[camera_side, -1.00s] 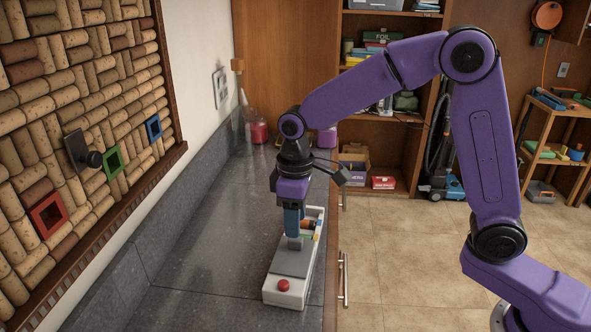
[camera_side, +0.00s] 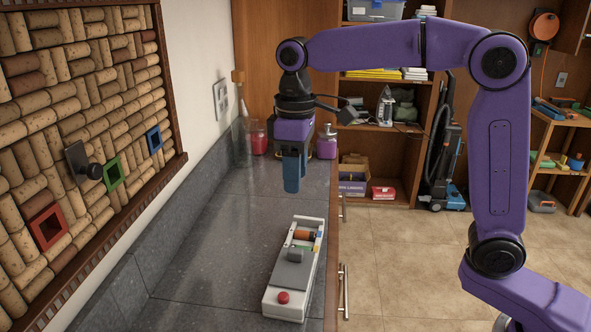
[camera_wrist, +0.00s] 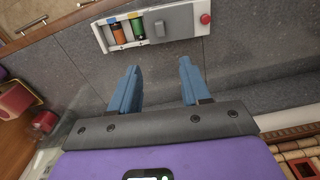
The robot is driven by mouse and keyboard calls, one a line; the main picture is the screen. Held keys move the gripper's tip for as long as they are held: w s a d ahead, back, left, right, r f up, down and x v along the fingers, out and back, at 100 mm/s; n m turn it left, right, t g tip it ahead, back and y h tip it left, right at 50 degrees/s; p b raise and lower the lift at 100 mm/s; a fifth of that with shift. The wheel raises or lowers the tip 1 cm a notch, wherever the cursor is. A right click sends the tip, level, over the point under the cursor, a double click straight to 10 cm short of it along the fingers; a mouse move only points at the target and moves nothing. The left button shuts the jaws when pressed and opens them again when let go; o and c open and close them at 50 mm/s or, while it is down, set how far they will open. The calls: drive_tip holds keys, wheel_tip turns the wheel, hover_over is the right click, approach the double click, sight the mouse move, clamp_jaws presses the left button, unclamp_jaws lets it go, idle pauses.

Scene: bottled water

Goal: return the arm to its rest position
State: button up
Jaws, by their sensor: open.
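My gripper (camera_side: 292,176) hangs above the counter with its blue fingers pointing down. In the wrist view its two fingers (camera_wrist: 155,88) are apart with nothing between them. Below it on the counter lies a white battery box (camera_side: 280,302) with a grey sliding cover and a red button (camera_side: 283,297). The box also shows at the top of the wrist view (camera_wrist: 184,20). An orange-brown battery (camera_wrist: 118,33) and a green battery (camera_wrist: 137,29) lie in its uncovered part. The gripper is well clear of the box.
The grey counter (camera_side: 215,260) is bare around the box. A cork board (camera_side: 80,120) with red, green and blue square frames and a black knob hangs on the left wall. Red (camera_side: 258,139) and purple (camera_side: 327,143) containers stand at the counter's far end. Shelves stand behind.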

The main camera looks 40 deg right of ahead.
drive_tip(key=s+d+f+n, duration=0.1)
drive_tip(key=s+d+f, duration=0.3)
drive_tip(key=s, duration=0.5)
drive_tip(key=s+d+f+n, duration=0.2)
drive_tip(key=s+d+f, duration=0.1)
drive_tip(key=s, duration=0.6)
drive_tip(key=s+d+f+n, duration=0.1)
drive_tip(key=s+d+f, duration=0.3)
drive_tip(key=s, duration=0.5)
drive_tip(key=shift+d+f+n, duration=0.3)
drive_tip(key=shift+d+n, duration=0.1)
drive_tip(key=shift+d, duration=0.45)
